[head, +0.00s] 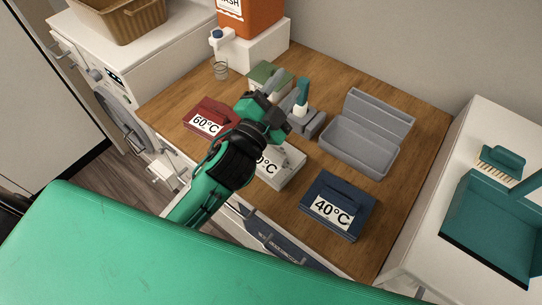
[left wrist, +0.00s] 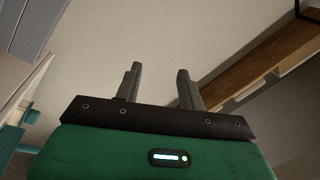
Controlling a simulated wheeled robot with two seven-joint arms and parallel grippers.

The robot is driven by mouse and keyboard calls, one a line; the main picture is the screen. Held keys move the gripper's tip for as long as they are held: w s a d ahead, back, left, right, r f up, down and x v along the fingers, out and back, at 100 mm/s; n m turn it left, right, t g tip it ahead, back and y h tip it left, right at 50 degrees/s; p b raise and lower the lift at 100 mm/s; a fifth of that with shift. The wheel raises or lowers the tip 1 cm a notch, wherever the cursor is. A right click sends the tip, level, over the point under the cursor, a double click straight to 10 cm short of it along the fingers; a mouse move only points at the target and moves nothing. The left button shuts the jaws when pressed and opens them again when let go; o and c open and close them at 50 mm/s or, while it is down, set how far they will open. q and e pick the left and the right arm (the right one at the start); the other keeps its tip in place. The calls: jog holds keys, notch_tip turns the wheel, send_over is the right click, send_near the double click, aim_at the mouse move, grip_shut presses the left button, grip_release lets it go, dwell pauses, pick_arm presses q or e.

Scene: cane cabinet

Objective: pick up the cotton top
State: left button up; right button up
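Several folded, cloth-like items lie on the wooden counter, and I cannot tell for sure which is the cotton top. A dark red one (head: 210,117) is labelled 60°C. A pale grey-white one (head: 286,168) has a label partly hidden by my left arm. A navy one (head: 339,205) is labelled 40°C. My left gripper (head: 284,92) is above the counter, between the green and pale items. In the left wrist view its fingers (left wrist: 160,85) are apart with nothing between them. My right gripper is not in view.
An open grey box (head: 358,146) stands at the right of the counter (head: 405,112). A grey holder (head: 308,121) with a teal-topped object is close to my gripper. A small cup (head: 220,70) and an orange dispenser (head: 250,18) are at the back left. A washer (head: 110,95) is left.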

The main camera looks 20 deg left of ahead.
pick_arm(q)
jog(key=s+d+r+m+g+h, duration=0.35)
jog(key=d+r+m+h, duration=0.25)
jog(key=m+h, duration=0.4)
jog(key=s+d+r+m+g+h, duration=0.2)
jog(key=d+r+m+g+h, duration=0.4)
jog(key=m, duration=0.5)
jog(key=s+d+f+m+g+h, duration=0.2)
jog(key=s+d+m+g, duration=0.25)
jog(key=m+g, duration=0.6)
jog(key=m+y, duration=1.4)
jog(key=y, duration=0.9)
send_over(271, 149)
notch_tip(271, 149, down, 16)
notch_tip(271, 149, down, 8)
jog(key=p, duration=0.2)
jog(key=shift+w+d+p, duration=0.1)
jog(key=shift+d+p, duration=0.05)
jog(key=shift+p, duration=0.25)
notch_tip(271, 149, down, 4)
jog(key=p, duration=0.3)
jog(key=shift+f, duration=0.65)
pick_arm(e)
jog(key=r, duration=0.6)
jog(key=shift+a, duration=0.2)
